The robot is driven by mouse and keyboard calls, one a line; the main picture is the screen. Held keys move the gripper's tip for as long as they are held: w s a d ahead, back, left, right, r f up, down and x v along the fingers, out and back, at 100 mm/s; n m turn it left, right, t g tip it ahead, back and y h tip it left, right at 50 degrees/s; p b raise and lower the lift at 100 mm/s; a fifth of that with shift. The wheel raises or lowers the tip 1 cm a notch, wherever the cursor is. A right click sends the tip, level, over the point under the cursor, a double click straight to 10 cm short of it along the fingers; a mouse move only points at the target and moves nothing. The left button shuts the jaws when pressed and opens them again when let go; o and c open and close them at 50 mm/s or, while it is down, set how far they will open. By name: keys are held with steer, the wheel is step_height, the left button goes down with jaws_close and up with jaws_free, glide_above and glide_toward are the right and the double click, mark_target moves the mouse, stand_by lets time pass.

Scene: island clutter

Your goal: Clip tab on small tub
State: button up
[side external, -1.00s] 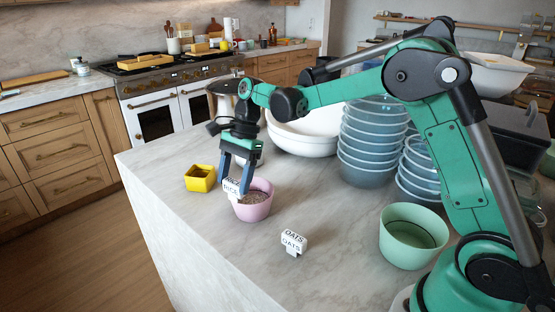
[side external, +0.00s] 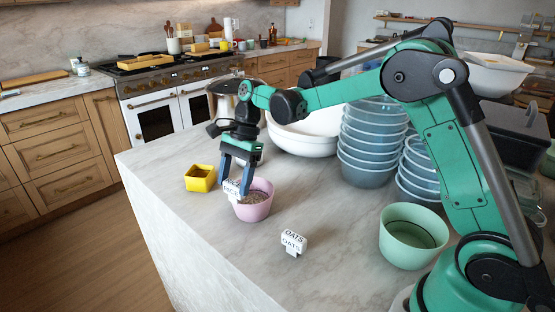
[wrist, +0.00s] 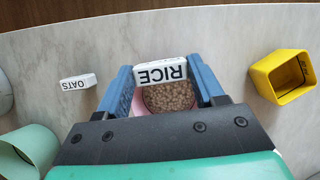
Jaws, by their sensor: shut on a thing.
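My gripper (side external: 236,183) is shut on the white RICE tab (side external: 231,191), with a blue finger at each end of it. The tab also shows in the wrist view (wrist: 161,73), its lettering upside down. It is at the rim of the small pink tub (side external: 256,207), on the side facing the counter's near edge. The tub holds brown grains (wrist: 169,96). I cannot tell whether the tab is seated on the rim. A second white tab marked OATS (side external: 293,242) stands on the counter, apart from the tubs; the wrist view shows it at left (wrist: 79,82).
A yellow square pot (side external: 200,178) stands left of the pink tub. A green tub (side external: 412,236) stands at the right. Stacked clear blue bowls (side external: 368,150) and large white bowls (side external: 303,136) stand behind. The marble counter's edge (side external: 170,220) is close by at left.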

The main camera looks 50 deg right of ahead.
mark_target(235, 183)
steer(key=shift+f, duration=0.45)
steer(key=o, duration=1.3)
steer(key=shift+o, duration=0.2)
steer(key=shift+v, duration=2.85)
